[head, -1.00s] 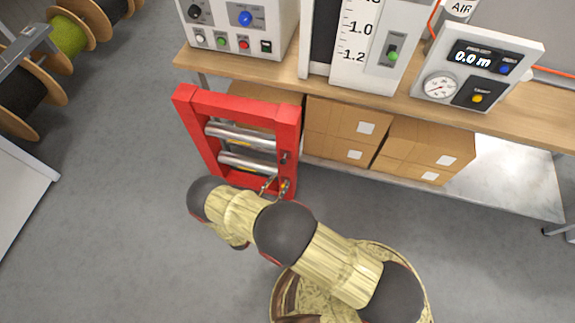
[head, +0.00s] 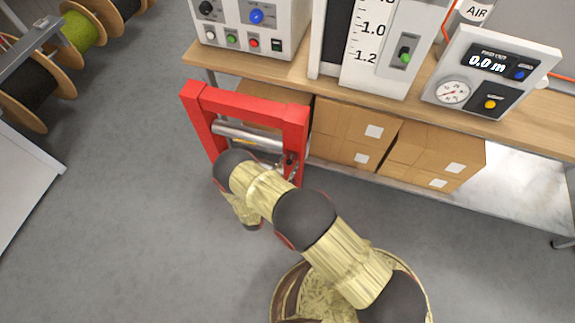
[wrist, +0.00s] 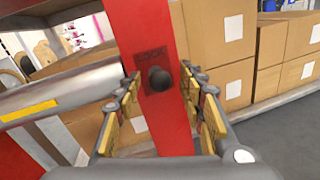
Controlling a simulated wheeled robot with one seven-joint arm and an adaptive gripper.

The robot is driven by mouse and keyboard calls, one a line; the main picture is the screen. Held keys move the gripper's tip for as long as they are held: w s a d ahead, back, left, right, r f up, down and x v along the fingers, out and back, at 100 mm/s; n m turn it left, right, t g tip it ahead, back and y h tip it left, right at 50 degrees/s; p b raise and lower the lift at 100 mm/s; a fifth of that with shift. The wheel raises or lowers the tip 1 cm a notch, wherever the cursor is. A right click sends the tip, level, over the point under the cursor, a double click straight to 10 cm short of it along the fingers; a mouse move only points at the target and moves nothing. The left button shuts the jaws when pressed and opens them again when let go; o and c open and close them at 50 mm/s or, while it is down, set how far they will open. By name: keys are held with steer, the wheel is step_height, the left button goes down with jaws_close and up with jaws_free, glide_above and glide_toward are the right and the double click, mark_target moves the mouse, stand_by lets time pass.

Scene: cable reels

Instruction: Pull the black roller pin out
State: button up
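The black roller pin (wrist: 159,78) shows as a round dark knob on the red upright of the roller frame (wrist: 145,30), beside lettering that seems to read LOCK. In the head view the red frame (head: 245,100) stands on the floor before the bench, and the pin is a small dark spot (head: 290,158) on its right post. My gripper (wrist: 163,100) is open, with one yellow-padded finger on each side of the post and the knob between them. I see no finger touching the knob. In the head view my arm mostly hides the gripper.
A metal roller (wrist: 50,95) with a yellow label lies left of the post. Cardboard boxes (head: 355,125) sit on the shelf behind, under the wooden bench (head: 420,105) with its instruments. Cable reels (head: 35,90) stand at the far left. Grey floor left of the frame is clear.

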steer(key=shift+c, duration=0.3)
jaws_close()
stand_by(0.6)
